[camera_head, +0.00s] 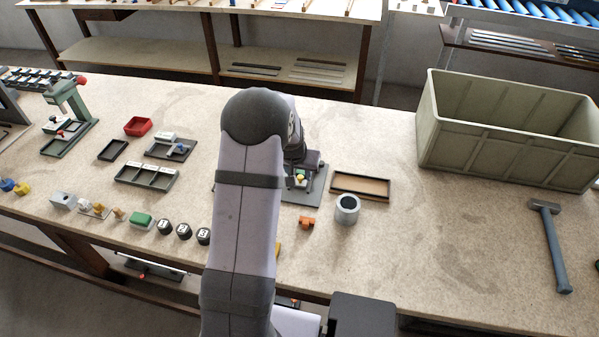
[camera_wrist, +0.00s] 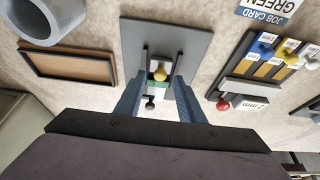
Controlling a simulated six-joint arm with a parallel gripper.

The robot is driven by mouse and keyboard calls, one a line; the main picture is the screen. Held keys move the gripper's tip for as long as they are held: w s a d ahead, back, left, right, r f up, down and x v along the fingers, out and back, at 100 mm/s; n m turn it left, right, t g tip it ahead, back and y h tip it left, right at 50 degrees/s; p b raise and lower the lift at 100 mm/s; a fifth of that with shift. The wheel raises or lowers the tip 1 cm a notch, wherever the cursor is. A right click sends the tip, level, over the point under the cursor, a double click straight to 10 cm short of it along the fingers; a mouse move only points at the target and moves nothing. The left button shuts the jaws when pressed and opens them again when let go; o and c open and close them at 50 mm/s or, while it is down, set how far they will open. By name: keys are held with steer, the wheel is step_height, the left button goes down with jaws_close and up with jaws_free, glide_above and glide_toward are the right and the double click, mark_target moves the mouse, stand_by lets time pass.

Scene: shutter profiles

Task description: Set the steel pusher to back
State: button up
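In the head view the plate (camera_head: 313,186) lies beneath my gripper (camera_head: 301,170). In the wrist view my gripper (camera_wrist: 158,80) is open, one finger each side of the fixture, with the yellow knob between the fingertips. I see no clear grip on it. Which part is the steel pusher I cannot tell for sure; the fixture's lower part is partly hidden by my fingers.
A brown-floored tray (camera_wrist: 70,66) and a grey metal cup (camera_wrist: 42,15) stand left of the plate in the wrist view. A large bin (camera_head: 505,145) stands at the head view's right.

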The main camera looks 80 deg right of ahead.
steer(key=shift+d+f, duration=0.25)
steer(key=shift+f, duration=0.4)
jaws_close()
steer(key=shift+a+f+b, duration=0.1)
steer(key=shift+a+b, duration=1)
steer(key=shift+a, duration=1.8)
jaws_free()
steer(key=shift+a, duration=0.1)
